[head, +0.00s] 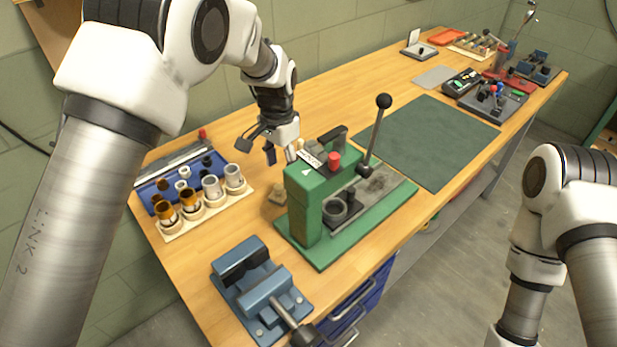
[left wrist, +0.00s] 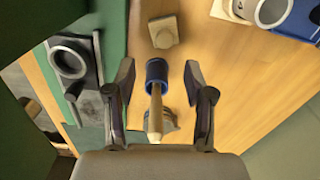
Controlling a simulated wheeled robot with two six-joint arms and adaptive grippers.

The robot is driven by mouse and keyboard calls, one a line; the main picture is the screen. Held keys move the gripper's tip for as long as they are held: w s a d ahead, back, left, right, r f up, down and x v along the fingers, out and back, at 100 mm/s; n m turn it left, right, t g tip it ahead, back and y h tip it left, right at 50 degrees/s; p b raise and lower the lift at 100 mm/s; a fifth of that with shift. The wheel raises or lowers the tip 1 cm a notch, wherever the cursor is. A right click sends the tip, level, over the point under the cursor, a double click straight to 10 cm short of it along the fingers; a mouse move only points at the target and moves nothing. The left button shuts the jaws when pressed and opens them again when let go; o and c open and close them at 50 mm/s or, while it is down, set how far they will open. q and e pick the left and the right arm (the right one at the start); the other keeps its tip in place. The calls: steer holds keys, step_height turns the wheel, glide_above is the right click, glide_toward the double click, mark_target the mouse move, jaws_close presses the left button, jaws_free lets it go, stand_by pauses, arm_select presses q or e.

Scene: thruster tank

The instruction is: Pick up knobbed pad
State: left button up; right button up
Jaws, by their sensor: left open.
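A small tan wooden block with a round knob on top, which looks like the knobbed pad (head: 278,194), sits on the bench just left of the green press. It also shows at the top of the left wrist view (left wrist: 163,32), beyond my fingertips. My left gripper (head: 272,148) is open behind the press, pointing down. In the left wrist view its fingers (left wrist: 159,76) are spread, with a blue-headed tool with a wooden handle (left wrist: 157,72) showing between them. I cannot tell whether they touch it. My right gripper is out of view.
The green press (head: 308,205) with its tall black-knobbed lever stands close to the pad. A wooden rack (head: 207,207) of cups and a blue tray (head: 160,188) are to the left. A blue vise (head: 258,290) is in front. A dark green mat (head: 425,140) lies clear on the right.

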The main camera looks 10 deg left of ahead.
mark_target(278, 187)
arm_select(q)
steer(key=shift+w+d+f, duration=0.25)
steer(key=shift+f, duration=0.1)
steer(key=s+a+f, duration=0.1)
steer(key=a+f+p, duration=0.1)
steer(key=shift+s+f, duration=0.3)
steer(key=shift+s, duration=0.1)
steer(key=f, duration=0.3)
steer(key=w+f+p, duration=0.1)
steer(key=shift+d+f, duration=0.15)
steer(key=shift+d, duration=0.15)
steer(key=shift+s+a, duration=0.1)
steer(key=shift+s, duration=0.2)
steer(key=c, duration=0.4)
jaws_close()
